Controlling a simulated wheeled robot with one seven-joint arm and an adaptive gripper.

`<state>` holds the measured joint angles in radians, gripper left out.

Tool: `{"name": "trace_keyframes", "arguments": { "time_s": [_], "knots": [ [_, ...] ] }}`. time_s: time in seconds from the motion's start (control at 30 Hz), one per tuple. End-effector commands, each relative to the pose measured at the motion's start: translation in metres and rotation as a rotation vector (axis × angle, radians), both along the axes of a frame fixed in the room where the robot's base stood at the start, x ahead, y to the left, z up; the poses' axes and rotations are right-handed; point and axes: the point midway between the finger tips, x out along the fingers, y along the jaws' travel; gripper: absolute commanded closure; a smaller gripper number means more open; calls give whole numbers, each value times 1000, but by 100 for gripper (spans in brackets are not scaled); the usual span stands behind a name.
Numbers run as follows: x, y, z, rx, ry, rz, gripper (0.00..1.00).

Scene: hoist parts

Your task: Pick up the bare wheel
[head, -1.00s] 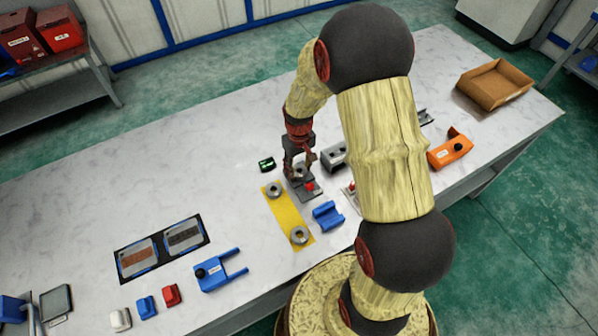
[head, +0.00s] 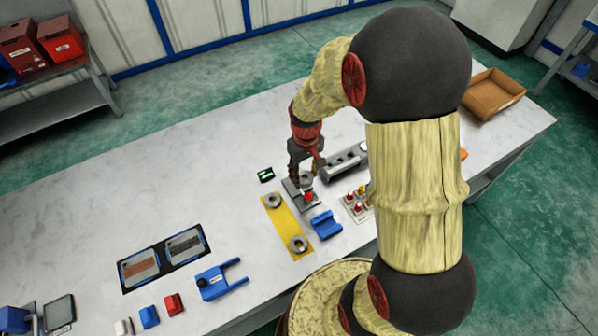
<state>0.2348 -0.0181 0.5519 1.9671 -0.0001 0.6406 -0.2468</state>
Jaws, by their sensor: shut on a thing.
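Two grey ring-shaped wheels lie on a yellow strip, one at its far end (head: 272,200) and one at its near end (head: 298,244). My gripper (head: 306,178) points down just right of and beyond the far wheel. It is shut on a small grey round part (head: 307,183), which looks like a wheel but is partly hidden by the fingers. This part is over a grey plate with a red knob (head: 308,196). I cannot tell whether it touches the plate.
A blue cradle (head: 326,225) is right of the yellow strip (head: 284,222). A grey block with holes (head: 343,163) stands close right of my gripper. A small dark green-lit device (head: 266,174) is to its left.

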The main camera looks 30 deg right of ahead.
Motion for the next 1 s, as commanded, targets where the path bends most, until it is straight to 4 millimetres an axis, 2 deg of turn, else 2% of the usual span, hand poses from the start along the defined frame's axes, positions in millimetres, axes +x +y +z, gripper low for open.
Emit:
{"name": "trace_keyframes", "arguments": {
  "time_s": [0.03,0.2,0.5,0.7,1.0],
  "knots": [
    [-10,0,11,-1,-3,-1,100],
    [-43,0,24,-1,-2,-2,100],
    [-81,0,39,-1,-2,-1,100],
    [-90,0,40,-1,-2,-1,100],
    [-88,-3,36,-1,-3,-6,100]
  ]
}}
